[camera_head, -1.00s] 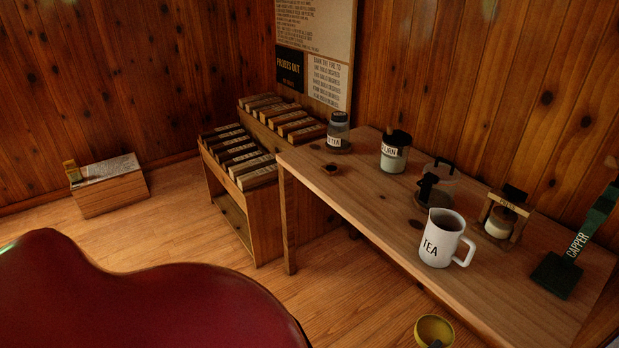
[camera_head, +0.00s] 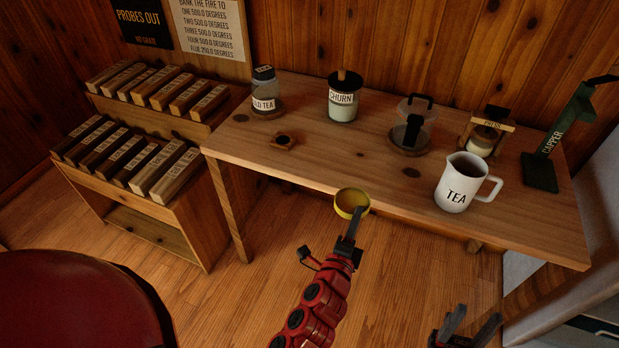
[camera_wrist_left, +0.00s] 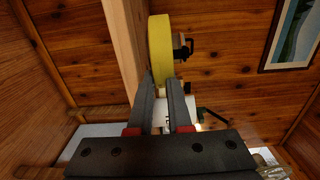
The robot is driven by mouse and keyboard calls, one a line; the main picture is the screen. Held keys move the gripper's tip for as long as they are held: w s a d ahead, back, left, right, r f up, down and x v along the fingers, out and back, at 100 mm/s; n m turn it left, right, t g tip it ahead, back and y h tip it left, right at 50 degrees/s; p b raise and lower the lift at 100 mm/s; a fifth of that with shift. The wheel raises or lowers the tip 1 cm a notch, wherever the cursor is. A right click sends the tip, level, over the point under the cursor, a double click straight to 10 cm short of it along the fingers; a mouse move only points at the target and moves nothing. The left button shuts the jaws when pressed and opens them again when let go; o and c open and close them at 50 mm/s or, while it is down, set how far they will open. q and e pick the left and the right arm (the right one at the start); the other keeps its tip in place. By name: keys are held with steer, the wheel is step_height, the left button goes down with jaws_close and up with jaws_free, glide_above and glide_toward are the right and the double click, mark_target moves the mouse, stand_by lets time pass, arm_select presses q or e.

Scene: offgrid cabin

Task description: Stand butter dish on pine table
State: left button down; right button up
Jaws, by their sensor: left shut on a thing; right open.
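The butter dish, a round yellow dish (camera_head: 346,210), is held at its rim by my left gripper (camera_head: 354,217) in front of the pine table's near edge, apart from its top as far as I can tell. In the left wrist view the yellow dish (camera_wrist_left: 160,45) stands edge-on at the fingertips of the left gripper (camera_wrist_left: 161,82). The pine table (camera_head: 310,160) has a bare patch of top at its front left and middle. My right gripper (camera_head: 474,322) is open and empty, low at the bottom right, in front of the table.
A shelf rack (camera_head: 190,222) stands left.

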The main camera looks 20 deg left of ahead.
arm_select(q)
steer(key=w+a+p, duration=0.1)
steer(key=w+a, duration=0.2)
steer(key=a, duration=0.1)
steer(key=w+a+p, duration=0.2)
steer(key=w+a, duration=0.1)
steer(key=a, duration=0.1)
steer(key=w+a+p, duration=0.2)
steer(key=a, duration=0.2)
steer(key=shift+w+a+f, duration=0.3)
steer(key=shift+w+f, duration=0.1)
step_height(320, 180, down, 3)
steer(key=shift+f, duration=0.1)
steer(key=shift+d+f, duration=0.1)
steer(key=shift+f, duration=0.05)
steer(key=shift+f, duration=0.1)
steer(key=c, duration=0.8)
jaws_free()
steer(key=shift+c, duration=0.2)
